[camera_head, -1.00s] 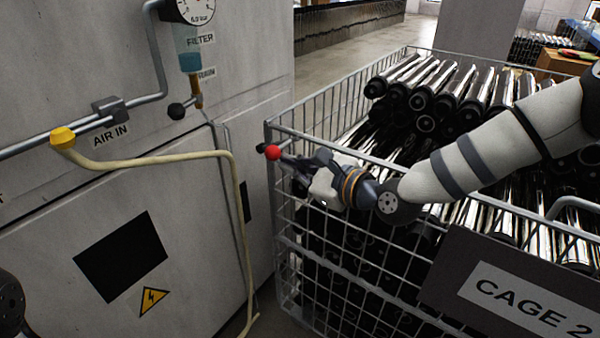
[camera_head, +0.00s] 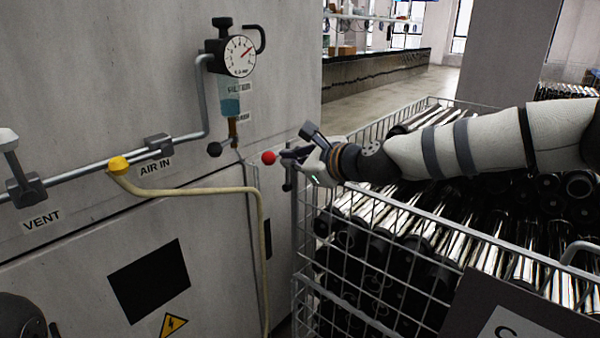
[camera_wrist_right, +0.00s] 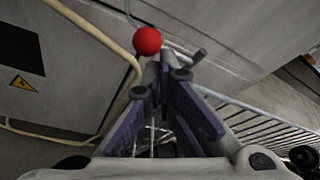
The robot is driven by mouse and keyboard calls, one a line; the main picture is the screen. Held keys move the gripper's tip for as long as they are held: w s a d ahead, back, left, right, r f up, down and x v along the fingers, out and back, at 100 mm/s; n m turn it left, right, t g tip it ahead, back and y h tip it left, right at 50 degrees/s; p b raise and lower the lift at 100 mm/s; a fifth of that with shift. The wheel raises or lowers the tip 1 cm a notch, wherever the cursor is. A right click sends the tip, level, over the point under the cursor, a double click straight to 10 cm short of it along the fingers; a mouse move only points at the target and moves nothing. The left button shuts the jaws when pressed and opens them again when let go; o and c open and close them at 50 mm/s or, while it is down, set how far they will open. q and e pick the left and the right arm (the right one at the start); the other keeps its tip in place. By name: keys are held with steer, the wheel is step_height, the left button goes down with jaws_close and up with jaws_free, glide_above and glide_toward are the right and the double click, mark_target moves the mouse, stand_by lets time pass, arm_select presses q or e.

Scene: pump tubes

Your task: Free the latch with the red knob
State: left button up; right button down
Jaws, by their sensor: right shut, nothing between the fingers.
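The red knob (camera_head: 269,158) is at the upper left of the cage's near corner, in front of the grey cabinet. It shows in the wrist view (camera_wrist_right: 147,41) just beyond my right fingertips. My right gripper (camera_head: 288,154) is shut and empty, with its tips close to the knob's right side. I cannot tell whether they touch it. In the wrist view the tips (camera_wrist_right: 166,68) are together, just below and right of the knob. A grey rod (camera_wrist_right: 199,56) shows beside the tips. The fingers hide most of the latch.
The wire cage (camera_head: 400,210) full of black and silver tubes stands under my right arm. The grey cabinet (camera_head: 90,90) fills the left, with a gauge (camera_head: 238,56) and a yellow-ended hose (camera_head: 190,191).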

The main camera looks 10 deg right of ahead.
steer(key=shift+w+a+r, duration=0.45)
steer(key=shift+w+a, duration=0.1)
steer(key=shift+w, duration=0.15)
arm_select(q)
steer(key=shift+s, duration=0.1)
steer(key=shift+f, duration=0.1)
arm_select(e)
steer(key=shift+f, duration=0.1)
